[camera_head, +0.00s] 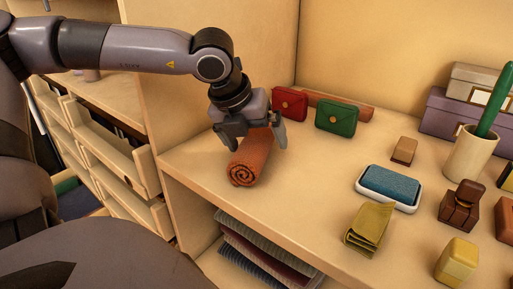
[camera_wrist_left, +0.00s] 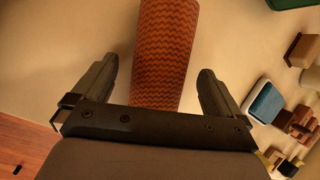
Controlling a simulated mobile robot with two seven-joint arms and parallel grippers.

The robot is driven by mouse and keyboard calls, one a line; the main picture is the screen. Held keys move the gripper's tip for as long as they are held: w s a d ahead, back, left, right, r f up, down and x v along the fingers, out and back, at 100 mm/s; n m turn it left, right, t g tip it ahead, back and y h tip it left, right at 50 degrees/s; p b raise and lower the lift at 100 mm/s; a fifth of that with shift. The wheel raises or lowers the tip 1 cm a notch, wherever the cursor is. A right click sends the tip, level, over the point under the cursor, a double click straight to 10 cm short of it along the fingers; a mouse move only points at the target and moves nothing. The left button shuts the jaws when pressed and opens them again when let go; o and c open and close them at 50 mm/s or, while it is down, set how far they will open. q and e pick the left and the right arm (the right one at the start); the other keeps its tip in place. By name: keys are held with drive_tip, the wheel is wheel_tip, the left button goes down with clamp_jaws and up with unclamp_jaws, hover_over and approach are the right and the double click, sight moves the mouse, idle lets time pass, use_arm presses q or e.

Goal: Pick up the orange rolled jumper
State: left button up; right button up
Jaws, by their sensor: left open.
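The orange rolled jumper (camera_head: 249,160) lies on the wooden shelf top near its front left edge, its spiral end facing the front. In the left wrist view the jumper (camera_wrist_left: 165,50) runs up the middle, between and beyond the two fingers. My left gripper (camera_head: 254,142) points down over the jumper, with one finger on each side of it. In the left wrist view my left gripper (camera_wrist_left: 160,85) is open, with a gap between each finger and the jumper. The far part of the jumper is hidden behind the gripper in the head view. My right gripper is not in view.
A red pouch (camera_head: 289,103) and a green pouch (camera_head: 336,117) stand behind the jumper. A blue brush or sponge in a white dish (camera_head: 389,187), a folded olive cloth (camera_head: 369,228) and several small blocks lie to the right. Folded textiles (camera_head: 262,250) are stacked below.

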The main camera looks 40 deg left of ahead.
use_arm(q)
drive_tip(key=c, duration=1.2)
